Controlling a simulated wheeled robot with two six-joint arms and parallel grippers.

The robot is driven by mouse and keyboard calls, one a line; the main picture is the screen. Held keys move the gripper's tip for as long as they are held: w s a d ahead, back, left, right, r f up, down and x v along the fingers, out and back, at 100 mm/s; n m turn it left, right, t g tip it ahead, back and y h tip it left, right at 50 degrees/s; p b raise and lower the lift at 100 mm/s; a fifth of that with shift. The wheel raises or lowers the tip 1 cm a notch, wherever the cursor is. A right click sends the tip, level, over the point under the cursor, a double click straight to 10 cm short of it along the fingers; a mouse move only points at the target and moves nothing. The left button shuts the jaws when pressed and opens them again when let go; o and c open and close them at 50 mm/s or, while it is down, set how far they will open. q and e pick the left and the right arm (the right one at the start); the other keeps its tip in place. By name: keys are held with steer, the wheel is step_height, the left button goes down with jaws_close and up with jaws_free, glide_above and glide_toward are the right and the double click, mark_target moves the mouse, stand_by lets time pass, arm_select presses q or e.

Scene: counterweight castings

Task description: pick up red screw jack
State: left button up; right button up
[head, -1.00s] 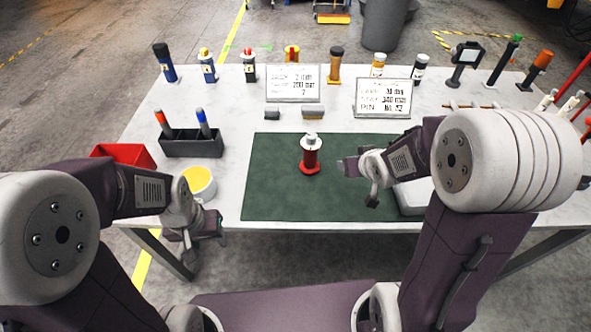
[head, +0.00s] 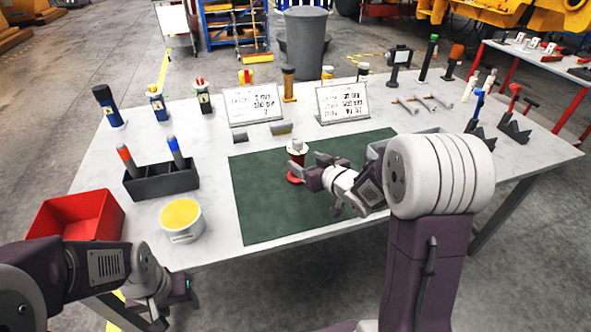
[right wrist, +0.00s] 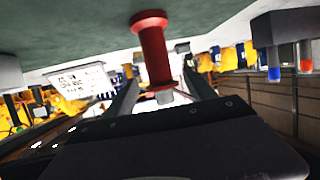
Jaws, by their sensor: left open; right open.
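The red screw jack (head: 296,160) stands upright on the green mat (head: 268,212), with a pale grey top and a red base. My right gripper (head: 312,170) is open just to its right and hides part of its body. In the right wrist view the picture is upside down; the jack (right wrist: 154,50) shows ahead, between the directions of the two open fingers (right wrist: 162,95). I cannot tell whether the fingers reach around it. My left gripper (head: 178,290) is open and empty, low by the table's front edge, partly hidden by my arm.
Left of the mat are a yellow-filled white tub (head: 182,222), a black holder (head: 161,182) with two handled tools, and a red bin (head: 75,216). Two sign plates (head: 252,104) and several bottles stand behind.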

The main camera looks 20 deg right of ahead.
steer(key=x, duration=0.9)
steer(key=shift+w+f+b, duration=0.1)
steer(key=shift+w+b, duration=0.1)
steer(key=shift+b, duration=0.1)
steer(key=shift+s, duration=0.15)
steer(key=c, duration=0.3)
jaws_close()
